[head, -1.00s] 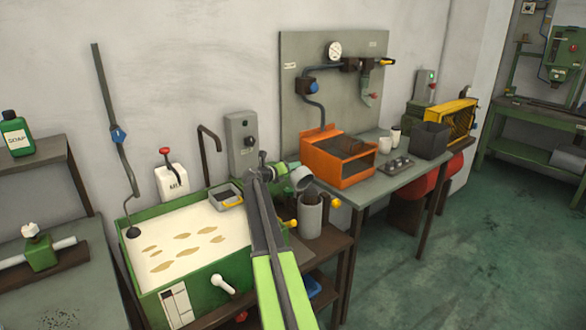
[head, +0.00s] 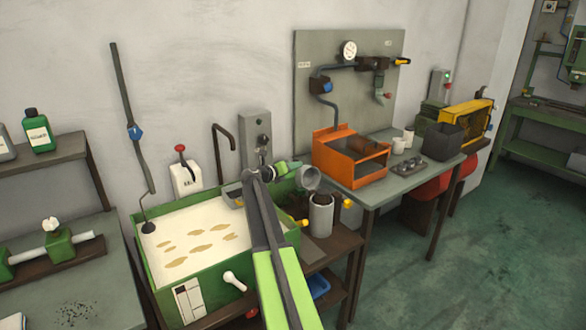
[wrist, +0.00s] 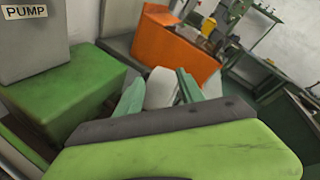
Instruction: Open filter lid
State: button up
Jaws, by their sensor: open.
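The filter canister (head: 320,215) is a grey cylinder at the right end of the coolant tank, with dark contents showing at its open top. A grey round cap, which looks like the filter lid (head: 311,179), is tilted above the canister, its hollow side showing. My gripper (head: 288,168) is at its left, with green fingers close to the lid. In the wrist view, the fingers (wrist: 159,84) are spread with a pale grey piece between them, likely the lid. I cannot tell whether they touch it.
The green tank (head: 205,285) of milky liquid lies left of my arm. A grey switch box (head: 256,135) is on the wall behind. An orange bin (head: 350,160) stands on the bench to the right. Yellow knobs (head: 347,204) flank the canister. Open floor is at the right.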

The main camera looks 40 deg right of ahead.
jog(key=shift+a, duration=0.1)
jog(key=p+v, duration=0.4)
jog(key=v, duration=1.3)
jog(key=shift+a, duration=0.15)
